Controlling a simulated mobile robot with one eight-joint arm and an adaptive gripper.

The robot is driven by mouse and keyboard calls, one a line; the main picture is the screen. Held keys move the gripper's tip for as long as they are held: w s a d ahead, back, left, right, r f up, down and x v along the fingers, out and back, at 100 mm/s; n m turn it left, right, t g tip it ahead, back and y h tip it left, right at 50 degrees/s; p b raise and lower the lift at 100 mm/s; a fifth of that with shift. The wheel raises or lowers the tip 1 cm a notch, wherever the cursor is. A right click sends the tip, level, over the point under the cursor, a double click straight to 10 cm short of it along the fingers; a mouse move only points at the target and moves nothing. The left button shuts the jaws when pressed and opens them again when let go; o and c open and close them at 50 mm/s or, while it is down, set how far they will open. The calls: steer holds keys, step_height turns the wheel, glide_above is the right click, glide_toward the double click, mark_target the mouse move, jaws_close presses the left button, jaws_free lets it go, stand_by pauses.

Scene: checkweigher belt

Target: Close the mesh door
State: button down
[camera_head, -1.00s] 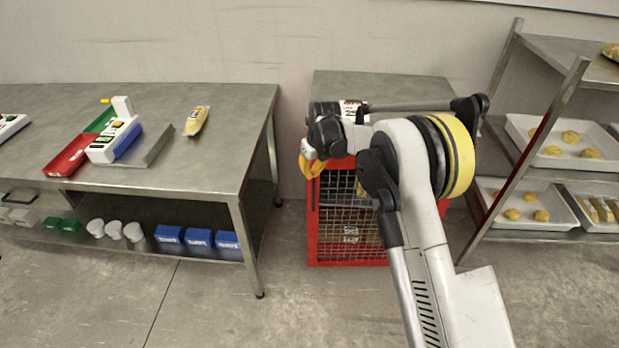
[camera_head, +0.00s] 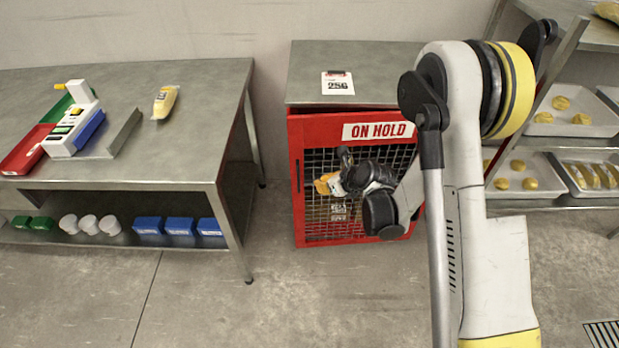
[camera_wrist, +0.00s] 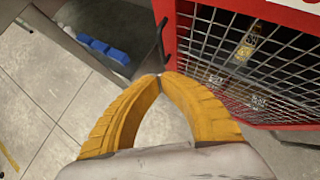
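The mesh door (camera_head: 379,131) has a red frame, dark wire mesh and an "ON HOLD" sign. It stands at the front of the metal-topped cabinet and looks shut or nearly shut; I cannot tell if a small gap is left. Its dark upright handle (camera_head: 298,176) is at its left edge and also shows in the wrist view (camera_wrist: 158,41). My gripper (camera_head: 323,184) is in front of the mesh, right of the handle. In the wrist view its yellow fingers (camera_wrist: 160,76) meet at the tips, near the handle's lower end, with nothing seen between them.
A steel table (camera_head: 205,130) with a scale and a yellow packet stands left, blue boxes (camera_head: 180,226) on its lower shelf. A rack with trays (camera_head: 540,185) stands right, behind my arm. The floor (camera_head: 290,300) before the cabinet is clear.

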mark_target(300, 163)
steer(key=w+a+r+b+x, duration=0.1)
steer(key=r+b+x, duration=0.1)
steer(key=x, duration=0.9)
steer(key=shift+w+a+f+b, duration=0.25)
steer(key=shift+w+b, duration=0.25)
steer(key=shift+b, duration=0.4)
steer(key=shift+w, duration=0.1)
steer(key=w, duration=0.6)
steer(key=shift+w+a, duration=0.15)
steer(key=shift+a, duration=0.25)
steer(key=shift+d, duration=0.1)
